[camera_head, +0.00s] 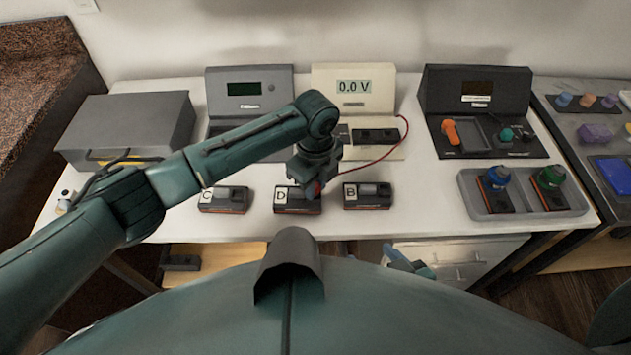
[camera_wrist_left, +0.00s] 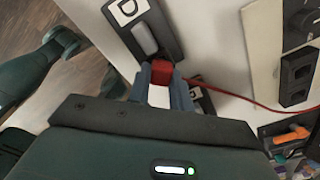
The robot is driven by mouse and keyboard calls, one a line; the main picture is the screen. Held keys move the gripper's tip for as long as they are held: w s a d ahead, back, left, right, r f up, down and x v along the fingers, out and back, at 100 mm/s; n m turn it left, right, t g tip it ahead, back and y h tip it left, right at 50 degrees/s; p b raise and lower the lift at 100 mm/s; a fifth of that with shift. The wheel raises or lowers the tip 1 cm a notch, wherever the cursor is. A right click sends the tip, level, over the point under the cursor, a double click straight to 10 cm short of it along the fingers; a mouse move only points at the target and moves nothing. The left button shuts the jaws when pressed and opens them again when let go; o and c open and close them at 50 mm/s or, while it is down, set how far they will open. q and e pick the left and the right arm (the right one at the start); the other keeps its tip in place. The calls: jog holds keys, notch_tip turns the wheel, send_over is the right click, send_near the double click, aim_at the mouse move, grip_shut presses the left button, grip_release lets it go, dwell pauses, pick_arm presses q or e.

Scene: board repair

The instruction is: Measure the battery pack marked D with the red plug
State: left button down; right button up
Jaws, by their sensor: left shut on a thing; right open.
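Battery pack D (camera_head: 298,201) lies on the white table between packs C (camera_head: 223,200) and B (camera_head: 367,196). My left gripper (camera_head: 314,188) is shut on the red plug (camera_head: 313,189) at the right part of pack D. In the left wrist view the red plug (camera_wrist_left: 161,72) is between the fingers, right at the end of pack D (camera_wrist_left: 146,30); I cannot tell whether it is seated. A red cable (camera_head: 385,155) runs from it to the cream meter (camera_head: 353,88), whose display reads 0.0 V. My right gripper (camera_head: 408,262) is open and empty below the table's front edge.
A grey metal box (camera_head: 127,120) stands at the left. A dark grey device (camera_head: 250,90) is behind my left arm. A dark station (camera_head: 477,95) with an orange-handled tool is at the right. A grey tray (camera_head: 525,205) holds packs with blue and green knobs.

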pick_arm(q)
jog(key=shift+f, duration=0.1)
jog(key=c, duration=1.2)
grip_release()
jog(key=shift+o, duration=0.5)
jog(key=shift+o, duration=1)
jog(key=shift+r+p, duration=1.55)
jog(key=shift+p, duration=0.2)
